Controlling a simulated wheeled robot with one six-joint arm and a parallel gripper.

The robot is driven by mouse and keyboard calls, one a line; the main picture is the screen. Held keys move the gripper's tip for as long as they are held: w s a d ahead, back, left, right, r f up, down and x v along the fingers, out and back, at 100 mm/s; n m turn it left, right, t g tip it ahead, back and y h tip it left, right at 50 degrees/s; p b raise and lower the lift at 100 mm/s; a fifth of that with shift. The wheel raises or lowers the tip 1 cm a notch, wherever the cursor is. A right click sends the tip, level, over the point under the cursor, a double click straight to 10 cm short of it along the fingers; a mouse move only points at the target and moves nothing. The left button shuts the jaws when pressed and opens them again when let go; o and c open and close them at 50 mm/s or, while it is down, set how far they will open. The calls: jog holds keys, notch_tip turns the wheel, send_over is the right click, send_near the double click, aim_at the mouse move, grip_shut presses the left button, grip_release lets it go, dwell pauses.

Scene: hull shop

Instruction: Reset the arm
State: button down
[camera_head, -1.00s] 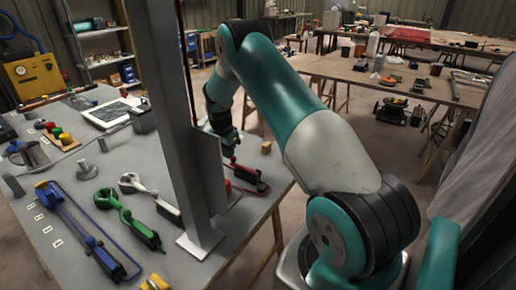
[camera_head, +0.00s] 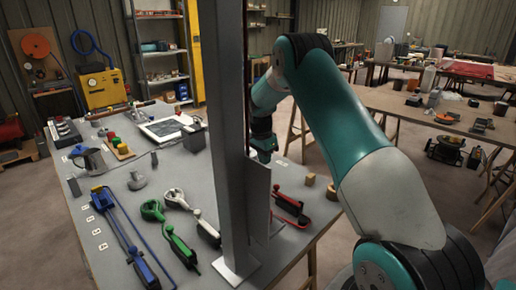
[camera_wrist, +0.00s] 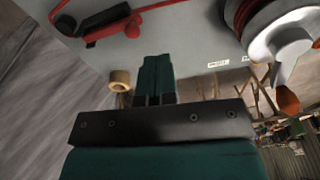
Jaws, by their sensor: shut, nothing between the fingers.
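My arm (camera_head: 370,150) reaches over the right side of the grey workbench (camera_head: 180,262). My gripper (camera_head: 264,157) is above the bench, just behind a grey steel post, and is empty. In the wrist view its two dark green fingers (camera_wrist: 155,78) are together. A red and black tool (camera_head: 290,208) lies on the bench below and nearer than the gripper; it also shows at the wrist view's upper left (camera_wrist: 103,24). The gripper is apart from it.
The steel post (camera_head: 228,150) stands on the bench close to my gripper. Blue (camera_head: 125,238), green (camera_head: 172,232) and white (camera_head: 193,216) tools lie to its left. A small wooden block (camera_head: 331,192) sits near the right edge. Floor beyond that edge is open.

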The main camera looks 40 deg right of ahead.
jog(key=shift+w+a+r, duration=0.2)
jog(key=shift+w+r, duration=0.25)
jog(key=shift+r, duration=0.3)
jog(key=shift+w+a+r, duration=0.25)
jog(key=shift+w+r, duration=0.25)
jog(key=shift+r, duration=0.25)
jog(key=shift+w+a+r, duration=0.2)
jog(key=shift+w+r, duration=0.25)
jog(key=shift+r, duration=0.3)
